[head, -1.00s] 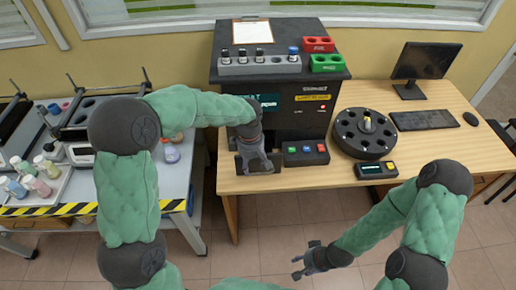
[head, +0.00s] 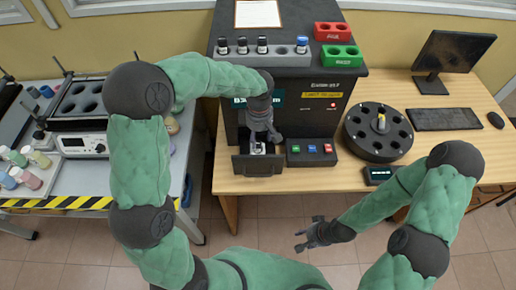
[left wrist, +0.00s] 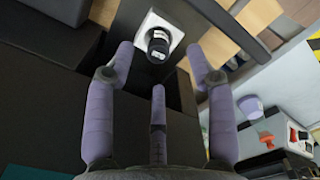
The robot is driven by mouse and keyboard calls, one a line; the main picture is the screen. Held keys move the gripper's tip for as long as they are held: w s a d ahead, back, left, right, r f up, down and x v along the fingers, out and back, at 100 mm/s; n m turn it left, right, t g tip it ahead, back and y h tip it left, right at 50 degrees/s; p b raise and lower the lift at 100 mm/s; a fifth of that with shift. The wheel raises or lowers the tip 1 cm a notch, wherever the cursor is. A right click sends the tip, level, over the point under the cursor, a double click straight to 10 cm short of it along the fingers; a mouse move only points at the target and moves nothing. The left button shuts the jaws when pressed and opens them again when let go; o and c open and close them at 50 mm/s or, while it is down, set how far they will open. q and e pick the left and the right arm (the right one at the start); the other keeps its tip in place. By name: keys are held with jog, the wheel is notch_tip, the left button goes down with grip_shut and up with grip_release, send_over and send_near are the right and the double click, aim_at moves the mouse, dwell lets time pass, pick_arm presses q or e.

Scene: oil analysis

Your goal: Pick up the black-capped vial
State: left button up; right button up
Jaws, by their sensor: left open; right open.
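A black-capped vial (left wrist: 158,47) stands in a pale square holder in the open drawer (head: 243,165) at the front of the dark analyser. My left gripper (head: 262,137) is above this drawer and open. In the left wrist view its spread fingers (left wrist: 158,75) are short of the vial, with nothing between them. More black-capped vials (head: 242,46) and a blue-capped vial (head: 302,45) stand in the grey rack (head: 282,59) on top of the analyser. My right gripper (head: 304,234) is open and empty, in front of the desk.
A button box (head: 311,153) sits right beside the drawer. A round black carousel (head: 378,133), a small display (head: 380,174), a keyboard (head: 444,118) and a monitor (head: 453,60) are further right. Red (head: 333,31) and green (head: 340,55) racks stand on the analyser (head: 290,85).

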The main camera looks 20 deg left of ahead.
aim_at(258, 143)
pick_arm(q)
jog(key=shift+w+f, duration=0.1)
jog(key=shift+f, duration=0.85)
jog(key=f+b, duration=0.1)
jog(key=f, duration=0.2)
jog(key=f+b, duration=0.1)
jog(key=f, duration=0.1)
jog(key=shift+w+a+b, duration=0.3)
jog(key=shift+w+a, duration=0.05)
jog(key=shift+a, duration=0.05)
grip_shut()
